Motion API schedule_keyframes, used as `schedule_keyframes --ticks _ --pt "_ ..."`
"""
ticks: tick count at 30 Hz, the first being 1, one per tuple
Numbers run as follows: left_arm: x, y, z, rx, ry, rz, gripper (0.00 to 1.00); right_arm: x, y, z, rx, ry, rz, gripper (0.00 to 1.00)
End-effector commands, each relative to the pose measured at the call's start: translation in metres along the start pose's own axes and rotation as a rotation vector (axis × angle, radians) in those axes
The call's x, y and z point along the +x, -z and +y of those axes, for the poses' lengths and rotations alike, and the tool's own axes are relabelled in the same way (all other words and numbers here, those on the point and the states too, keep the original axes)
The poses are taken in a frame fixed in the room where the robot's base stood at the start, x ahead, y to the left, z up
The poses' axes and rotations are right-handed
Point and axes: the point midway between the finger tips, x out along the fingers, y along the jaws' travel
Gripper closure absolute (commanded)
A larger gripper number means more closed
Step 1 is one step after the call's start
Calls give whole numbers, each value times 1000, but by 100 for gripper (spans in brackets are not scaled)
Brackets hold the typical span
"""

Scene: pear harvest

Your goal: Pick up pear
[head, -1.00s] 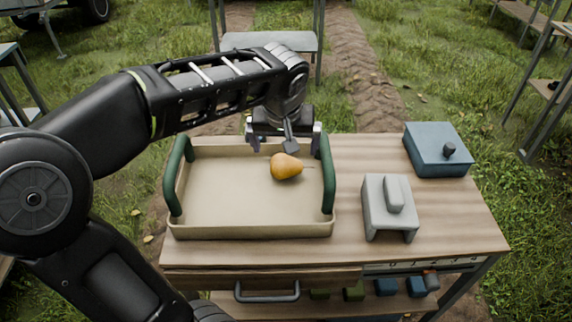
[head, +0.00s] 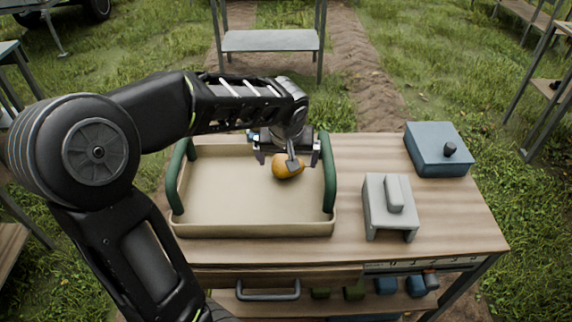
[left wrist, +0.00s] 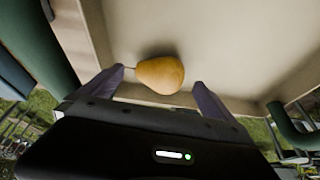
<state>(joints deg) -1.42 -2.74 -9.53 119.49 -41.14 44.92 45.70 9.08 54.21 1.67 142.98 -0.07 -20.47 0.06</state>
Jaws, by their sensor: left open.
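The yellow-orange pear (head: 284,168) lies on its side on the floor of the beige tray (head: 230,230), in the tray's back right part. My left gripper (head: 290,160) is over the pear and hides part of it in the head view. In the left wrist view the pear (left wrist: 160,74) is just beyond the fingertips and roughly between them. The left gripper's two fingers (left wrist: 158,88) are spread apart and nothing is held. My right gripper is not in view.
The tray has green handles on its left (head: 175,190) and right (head: 328,172) sides. It stands on a wooden table (head: 350,245). A grey metal object (head: 388,205) and a blue box with a dark knob (head: 437,150) stand to the right. Wood between tray and grey object is clear.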

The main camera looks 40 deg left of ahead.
Motion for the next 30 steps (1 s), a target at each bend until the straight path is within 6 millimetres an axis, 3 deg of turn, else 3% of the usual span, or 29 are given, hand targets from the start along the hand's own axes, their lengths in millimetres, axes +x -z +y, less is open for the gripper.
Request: schedule_keyframes --ticks 6,9,27,30 --pt "32 0 1 1 2 -3 0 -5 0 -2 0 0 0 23" --pt "39 0 1 0 1 -1 0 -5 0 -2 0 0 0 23" --pt "39 0 1 -1 0 0 0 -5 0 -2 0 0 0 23" --pt "39 0 1 -1 0 0 8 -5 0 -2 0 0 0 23"
